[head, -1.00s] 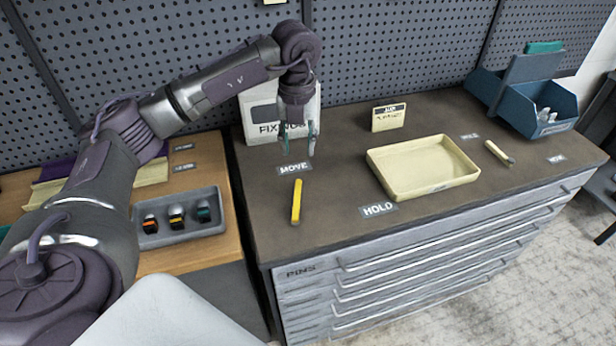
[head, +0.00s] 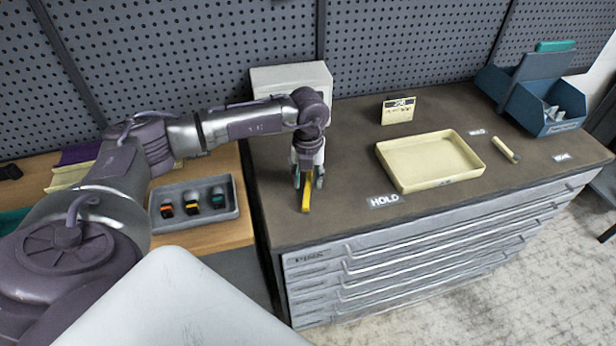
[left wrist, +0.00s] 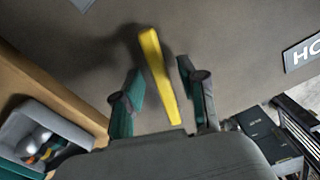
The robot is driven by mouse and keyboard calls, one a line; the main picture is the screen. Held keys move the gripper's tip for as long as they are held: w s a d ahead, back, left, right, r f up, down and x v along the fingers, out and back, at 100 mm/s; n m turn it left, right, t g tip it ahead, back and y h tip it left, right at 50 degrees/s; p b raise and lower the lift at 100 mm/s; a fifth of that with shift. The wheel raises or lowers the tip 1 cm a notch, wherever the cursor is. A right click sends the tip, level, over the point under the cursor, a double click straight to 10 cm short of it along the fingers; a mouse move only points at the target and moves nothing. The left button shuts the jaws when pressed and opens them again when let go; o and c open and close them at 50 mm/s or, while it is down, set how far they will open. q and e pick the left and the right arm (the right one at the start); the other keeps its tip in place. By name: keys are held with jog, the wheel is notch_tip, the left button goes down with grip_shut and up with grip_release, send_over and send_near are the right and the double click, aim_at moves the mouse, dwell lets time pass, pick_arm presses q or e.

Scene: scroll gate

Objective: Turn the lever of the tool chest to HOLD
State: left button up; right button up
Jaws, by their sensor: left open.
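The yellow lever (head: 306,194) is on the brown top of the tool chest (head: 340,225), near its left front corner. The HOLD label (head: 384,200) lies to the right of the lever. My left gripper (head: 308,182) is open and low over the lever, hiding its far part in the head view. In the left wrist view the lever (left wrist: 158,75) shows between the two open fingers (left wrist: 160,92), with a gap on each side. The HOLD label (left wrist: 303,53) is cut off at the right edge there. My right gripper is not in view.
A cream tray (head: 432,162) stands right of the lever, with a second yellowish lever (head: 506,150) beyond it. Blue bins (head: 540,100) stand at the back right. A grey tray (head: 195,206) of small parts sits on the wooden bench at left. A pegboard is behind.

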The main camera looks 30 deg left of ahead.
pick_arm(q)
jog(key=shift+c, duration=0.4)
grip_shut()
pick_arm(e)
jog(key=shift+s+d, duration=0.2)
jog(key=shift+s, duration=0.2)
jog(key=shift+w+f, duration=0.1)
